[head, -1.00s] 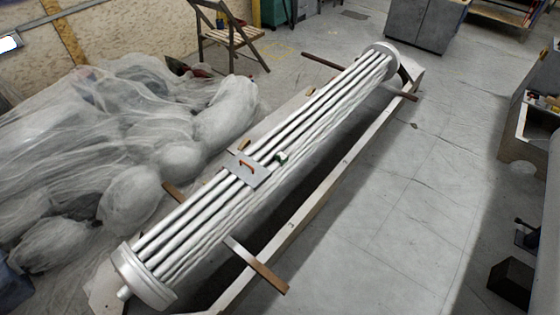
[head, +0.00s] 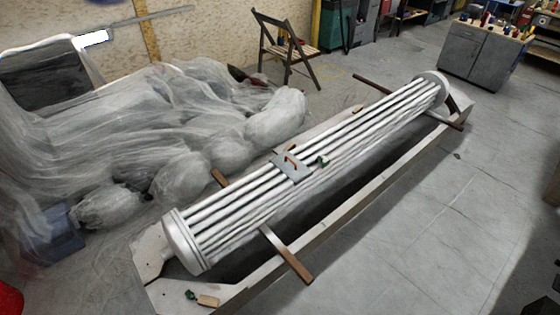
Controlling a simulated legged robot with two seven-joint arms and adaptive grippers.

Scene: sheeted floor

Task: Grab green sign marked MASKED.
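A small dark green object (head: 322,161) sits on the metal tube bundle (head: 380,115), just right of a grey plate (head: 291,167) with a red-orange handle. Another small green object (head: 190,294) lies on the near end of the pale frame, beside a small tan block (head: 208,301). No lettering is readable on either, so I cannot tell whether one is the sign. Neither of my grippers is in view.
A long pale frame (head: 374,198) holds the tube bundle, with brown bars (head: 288,256) sticking out sideways. Sheet-covered lumps (head: 150,130) fill the left. A wooden chair (head: 285,47) and grey cabinet (head: 485,52) stand behind. Floor at right (head: 450,220) is clear.

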